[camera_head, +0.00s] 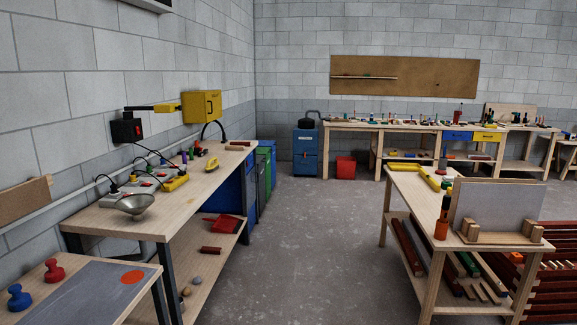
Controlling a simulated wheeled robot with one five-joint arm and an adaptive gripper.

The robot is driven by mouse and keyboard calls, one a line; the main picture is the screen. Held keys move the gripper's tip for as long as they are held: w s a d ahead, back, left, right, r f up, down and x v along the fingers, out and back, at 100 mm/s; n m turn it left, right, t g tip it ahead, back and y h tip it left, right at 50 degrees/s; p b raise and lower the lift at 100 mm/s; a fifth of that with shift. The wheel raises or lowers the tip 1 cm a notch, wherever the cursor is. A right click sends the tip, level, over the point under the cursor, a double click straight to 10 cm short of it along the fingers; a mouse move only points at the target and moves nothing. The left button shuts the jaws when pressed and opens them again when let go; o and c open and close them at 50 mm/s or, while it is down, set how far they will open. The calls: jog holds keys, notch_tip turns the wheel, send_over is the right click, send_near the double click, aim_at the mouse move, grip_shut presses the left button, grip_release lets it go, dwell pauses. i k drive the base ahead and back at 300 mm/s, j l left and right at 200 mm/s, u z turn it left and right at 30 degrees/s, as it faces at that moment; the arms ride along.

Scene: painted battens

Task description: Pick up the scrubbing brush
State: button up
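I cannot pick out the scrubbing brush for certain. A small yellow item with a raised handle-like shape (212,164) lies near the right edge of the left workbench (170,208). A small reddish-brown block (211,250) lies on that bench's lower shelf. Another low brown item (240,144) lies at the bench's far end. All are too small to identify surely. My gripper is not in view.
A low table (85,290) stands front left, another bench (405,181) at right. The grey floor (310,240) between is clear.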

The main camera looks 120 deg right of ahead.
aim_at(209, 166)
jog(key=z, duration=3.55)
jog(key=i+l+z, duration=0.2)
jog(key=i, duration=0.25)
jog(key=i+z, duration=0.4)
jog(key=i, duration=1.35)
jog(key=i+u, duration=0.1)
jog(key=i, duration=0.45)
jog(key=i+l+u, duration=0.15)
jog(key=i, duration=0.4)
jog(key=i+l+u, duration=0.1)
jog(key=i, duration=0.45)
jog(key=i+l+u, duration=0.1)
jog(key=i+u, duration=0.2)
jog(key=u, duration=0.15)
jog(key=i+l+u, duration=0.2)
jog(key=u, duration=0.3)
jog(key=i+l+u, duration=0.25)
jog(key=u, duration=0.2)
jog(key=i+l+u, duration=0.15)
jog(key=l+u, duration=0.35)
jog(key=j, duration=0.1)
